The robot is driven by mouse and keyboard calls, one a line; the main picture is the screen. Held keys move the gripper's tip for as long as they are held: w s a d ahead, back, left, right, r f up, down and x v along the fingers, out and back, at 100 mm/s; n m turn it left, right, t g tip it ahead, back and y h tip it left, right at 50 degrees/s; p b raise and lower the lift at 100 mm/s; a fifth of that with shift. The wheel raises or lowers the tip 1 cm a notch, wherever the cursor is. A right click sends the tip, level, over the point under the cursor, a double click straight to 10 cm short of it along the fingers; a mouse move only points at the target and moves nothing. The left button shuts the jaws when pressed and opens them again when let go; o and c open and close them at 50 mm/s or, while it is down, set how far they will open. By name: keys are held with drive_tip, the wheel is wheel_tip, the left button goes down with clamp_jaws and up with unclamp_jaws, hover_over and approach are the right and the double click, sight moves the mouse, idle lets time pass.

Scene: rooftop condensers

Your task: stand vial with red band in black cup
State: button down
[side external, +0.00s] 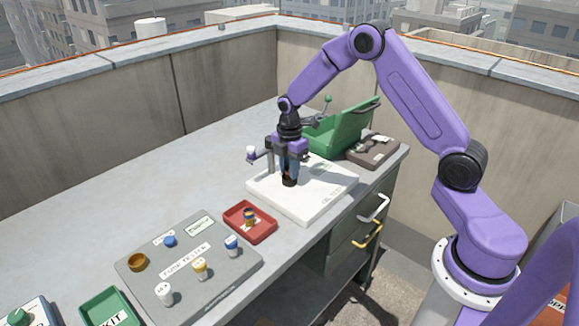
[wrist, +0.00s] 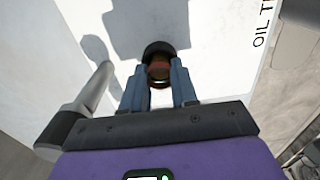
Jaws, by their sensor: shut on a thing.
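The black cup (side external: 289,182) stands on the white oil tray (side external: 325,196), directly under my gripper (side external: 290,171). In the wrist view the cup's dark rim (wrist: 158,47) shows just beyond my fingertips. My gripper (wrist: 160,82) is shut on a small reddish-brown vial (wrist: 160,71), held between the two blue fingers. The vial's lower end is at the cup's mouth; I cannot tell how far inside it is. The fingers hide most of the vial in the side view, and its band is not clear.
A red tray (side external: 264,235) holds an amber vial (side external: 249,217). An open green case (side external: 340,130) and a dark box (side external: 371,150) stand behind the white tray.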

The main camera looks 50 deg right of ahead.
drive_tip(key=c, duration=0.8)
unclamp_jaws()
wheel_tip(320, 180, up, 17)
drive_tip(key=shift+r, duration=0.2)
drive_tip(key=s+a+m, duration=0.3)
drive_tip(key=s+a, duration=1)
drive_tip(key=s, duration=0.5)
drive_tip(key=s+f, duration=0.1)
drive_tip(key=s, duration=0.5)
drive_tip(key=s+d+f+m, duration=0.1)
drive_tip(key=s, duration=0.4)
drive_tip(key=s+d+f+m, duration=0.1)
drive_tip(key=s, duration=0.5)
drive_tip(key=shift+s+d, duration=0.1)
drive_tip(key=shift+s, duration=0.25)
